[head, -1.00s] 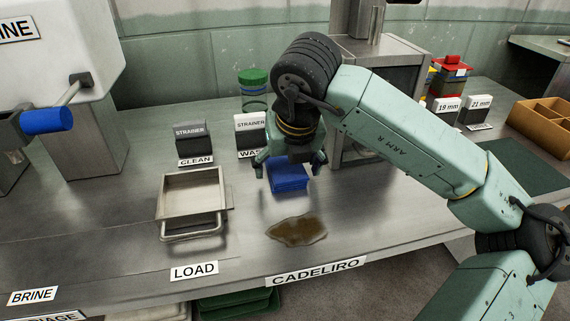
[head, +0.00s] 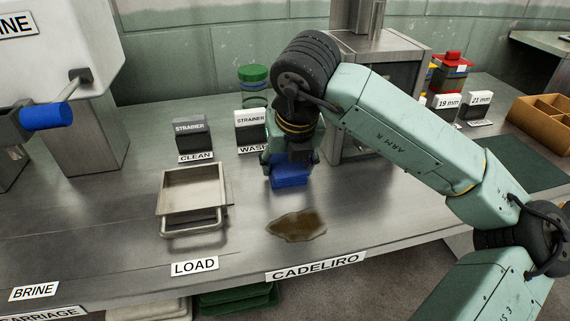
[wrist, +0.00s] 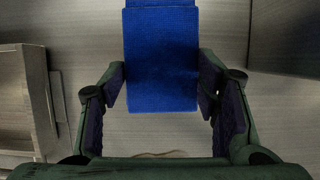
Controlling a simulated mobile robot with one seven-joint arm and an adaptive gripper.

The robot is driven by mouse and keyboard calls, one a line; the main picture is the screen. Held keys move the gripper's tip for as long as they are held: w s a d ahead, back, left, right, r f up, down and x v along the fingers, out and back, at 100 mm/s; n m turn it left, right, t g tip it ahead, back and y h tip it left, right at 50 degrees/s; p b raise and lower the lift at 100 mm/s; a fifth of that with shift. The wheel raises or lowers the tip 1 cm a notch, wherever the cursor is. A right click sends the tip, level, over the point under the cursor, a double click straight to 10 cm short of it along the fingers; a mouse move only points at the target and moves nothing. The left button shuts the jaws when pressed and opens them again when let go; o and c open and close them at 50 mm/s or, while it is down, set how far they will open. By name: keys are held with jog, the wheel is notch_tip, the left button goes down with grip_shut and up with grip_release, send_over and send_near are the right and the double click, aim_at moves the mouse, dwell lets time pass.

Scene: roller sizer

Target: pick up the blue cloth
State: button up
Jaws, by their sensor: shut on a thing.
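The blue cloth (head: 290,178) is a folded block on the steel bench, behind the brown puddle. It also shows in the wrist view (wrist: 161,62), between the two fingers. My gripper (wrist: 162,88) is shut on the cloth, one finger at each side edge. In the head view my gripper (head: 290,165) is over the cloth and hides its back part. I cannot tell whether the cloth is clear of the bench.
A brown puddle (head: 297,225) lies in front of the cloth. A metal tray with a handle (head: 192,192) sits to the left. Two strainer boxes (head: 190,134) (head: 250,130) and a green-lidded jar (head: 253,76) stand behind. A metal machine (head: 372,90) is close behind on the right.

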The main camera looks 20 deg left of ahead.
aim_at(285, 160)
jog(key=shift+r, duration=0.1)
jog(key=shift+r+b, duration=0.3)
jog(key=shift+r, duration=0.25)
notch_tip(285, 160, up, 2)
jog(key=shift+r+b, duration=0.1)
jog(key=shift+b, duration=0.3)
jog(key=s+d+b, duration=0.1)
jog(key=s, duration=0.4)
jog(key=s+d+r+b, duration=0.1)
jog(key=s, duration=0.4)
jog(key=s+d+b, duration=0.1)
jog(key=s, duration=0.4)
jog(key=shift+s+d+r+b, duration=0.25)
jog(key=shift+s+d+b, duration=0.05)
jog(key=shift+b, duration=0.1)
jog(key=o, duration=0.5)
jog(key=c, duration=0.4)
